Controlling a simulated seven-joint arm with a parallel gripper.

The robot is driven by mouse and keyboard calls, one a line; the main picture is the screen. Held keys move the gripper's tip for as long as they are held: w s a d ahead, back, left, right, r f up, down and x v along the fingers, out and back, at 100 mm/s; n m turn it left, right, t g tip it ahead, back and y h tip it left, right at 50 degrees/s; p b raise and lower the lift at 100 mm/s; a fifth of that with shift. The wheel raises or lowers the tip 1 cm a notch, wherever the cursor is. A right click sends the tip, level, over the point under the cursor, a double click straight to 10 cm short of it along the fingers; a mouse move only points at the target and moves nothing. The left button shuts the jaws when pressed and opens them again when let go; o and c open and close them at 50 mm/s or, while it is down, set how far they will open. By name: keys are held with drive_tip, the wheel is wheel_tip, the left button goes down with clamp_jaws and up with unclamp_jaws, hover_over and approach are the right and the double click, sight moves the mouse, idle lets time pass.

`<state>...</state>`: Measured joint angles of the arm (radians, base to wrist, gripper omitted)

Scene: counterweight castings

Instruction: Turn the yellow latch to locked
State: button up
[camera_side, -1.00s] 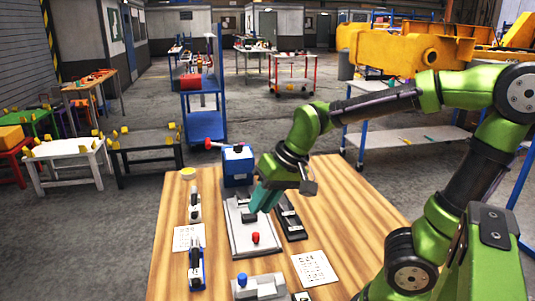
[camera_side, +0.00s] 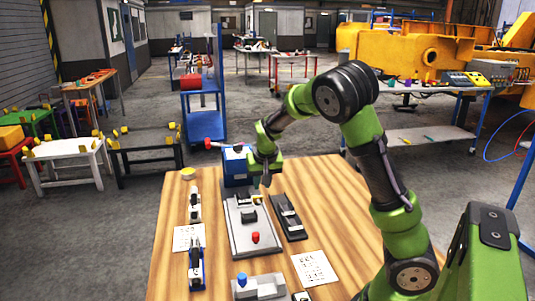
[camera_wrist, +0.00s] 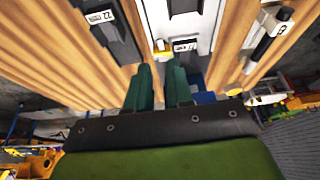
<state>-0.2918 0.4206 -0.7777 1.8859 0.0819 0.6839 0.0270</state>
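The small yellow latch (camera_side: 257,199) is at the far end of the grey plate (camera_side: 240,239) on the wooden table. In the wrist view the yellow latch (camera_wrist: 162,45) lies just beyond my fingertips, beside a white number label. Its turned position is too small to tell. My gripper (camera_side: 267,182) is above the far end of the plate, close to the latch. In the wrist view the two teal fingers of my gripper (camera_wrist: 159,78) are apart, with nothing seen between them. Whether they touch the latch is not clear.
A blue box (camera_side: 238,166) with a red-ended lever stands behind the plate. A black fixture (camera_side: 288,216) lies to the right, a blue-knobbed block (camera_side: 258,287) in front, tools and sheets to the left.

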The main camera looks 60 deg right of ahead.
sight(259, 202)
drive_tip(key=x, duration=0.9)
drive_tip(key=shift+w+d+f, duration=0.1)
drive_tip(key=shift+f, duration=0.25)
clamp_jaws()
